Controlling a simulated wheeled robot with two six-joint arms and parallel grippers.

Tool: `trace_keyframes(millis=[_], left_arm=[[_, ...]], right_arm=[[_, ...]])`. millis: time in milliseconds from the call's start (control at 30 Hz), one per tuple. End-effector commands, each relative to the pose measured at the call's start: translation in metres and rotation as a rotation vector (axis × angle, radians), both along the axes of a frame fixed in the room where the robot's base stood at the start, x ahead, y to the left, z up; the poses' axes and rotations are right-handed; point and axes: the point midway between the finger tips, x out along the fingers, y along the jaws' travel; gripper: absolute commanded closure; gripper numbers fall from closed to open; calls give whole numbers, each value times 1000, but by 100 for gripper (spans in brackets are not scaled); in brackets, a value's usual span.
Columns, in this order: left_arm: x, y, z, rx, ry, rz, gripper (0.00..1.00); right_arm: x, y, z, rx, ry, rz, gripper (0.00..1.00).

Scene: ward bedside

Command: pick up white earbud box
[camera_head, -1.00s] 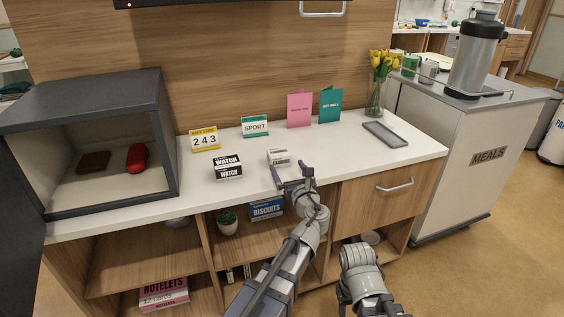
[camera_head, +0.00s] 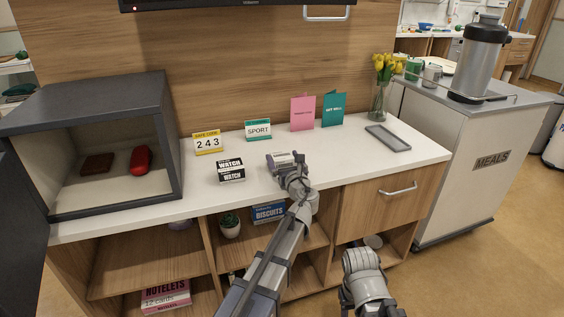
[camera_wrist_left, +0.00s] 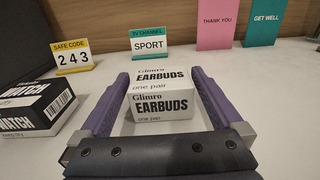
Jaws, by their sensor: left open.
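The white earbud box (camera_head: 284,156) stands on the white counter, largely screened by my left gripper (camera_head: 286,161) in the head view. In the left wrist view the earbud box (camera_wrist_left: 161,92) shows black "EARBUDS" lettering on its front and top. My left gripper (camera_wrist_left: 160,76) is open there, with one purple finger along each side of the box. A narrow gap shows on the left side; whether the right finger touches is hard to tell.
A black-and-white watch box (camera_head: 231,170) stands close left of the earbud box. Behind are the safe code card (camera_head: 207,143), TV channel card (camera_head: 257,130), pink card (camera_head: 302,113) and teal card (camera_head: 333,109). An open safe (camera_head: 95,100) stands left; a grey tray (camera_head: 388,138) lies right.

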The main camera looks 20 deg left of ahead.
Motion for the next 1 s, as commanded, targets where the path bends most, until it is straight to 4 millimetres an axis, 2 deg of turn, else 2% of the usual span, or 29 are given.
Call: trace_keyframes(millis=[33, 200, 467, 1000], left_arm=[[11, 5, 0, 0, 0, 2, 0], [30, 17, 0, 0, 0, 1, 0], [31, 19, 0, 0, 0, -1, 1], [31, 19, 0, 0, 0, 0, 62]], right_arm=[[0, 0, 0, 0, 0, 0, 50], [0, 0, 0, 0, 0, 0, 50], [0, 0, 0, 0, 0, 0, 50], [0, 0, 0, 0, 0, 0, 50]])
